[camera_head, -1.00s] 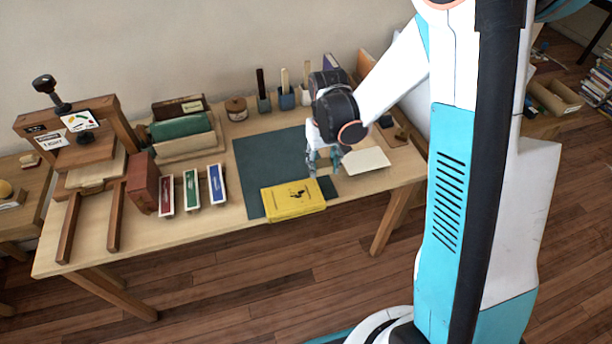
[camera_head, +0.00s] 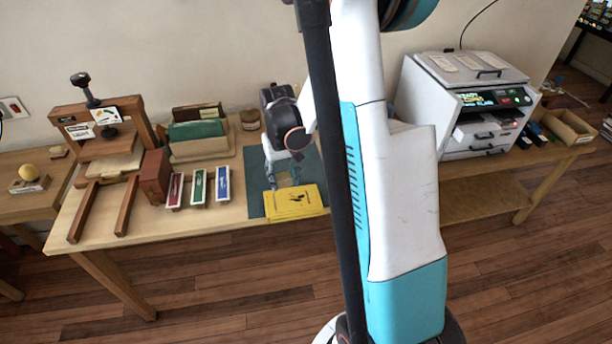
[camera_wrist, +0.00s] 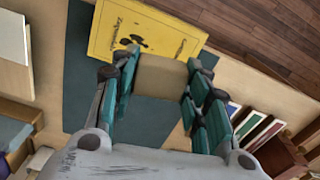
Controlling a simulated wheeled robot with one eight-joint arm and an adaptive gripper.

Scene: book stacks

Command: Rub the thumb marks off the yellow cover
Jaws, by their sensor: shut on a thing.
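The yellow-covered book (camera_head: 292,203) lies flat at the front edge of the dark green mat (camera_head: 258,182). In the wrist view the yellow book (camera_wrist: 110,28) shows dark lettering and a dark emblem; I cannot make out thumb marks. My gripper (camera_head: 283,180) is over the mat, just behind the book. In the wrist view my gripper (camera_wrist: 162,72) is shut on a tan block (camera_wrist: 160,82), its fingers on either side. The block lies in front of part of the book's edge in that view; I cannot tell whether they touch.
Red, green and blue narrow boxes (camera_head: 198,187) stand left of the mat. A wooden press (camera_head: 108,140) is farther left. A grey printer-like machine (camera_head: 470,95) stands right, beyond my arm. In the wrist view a white board (camera_wrist: 14,40) lies left.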

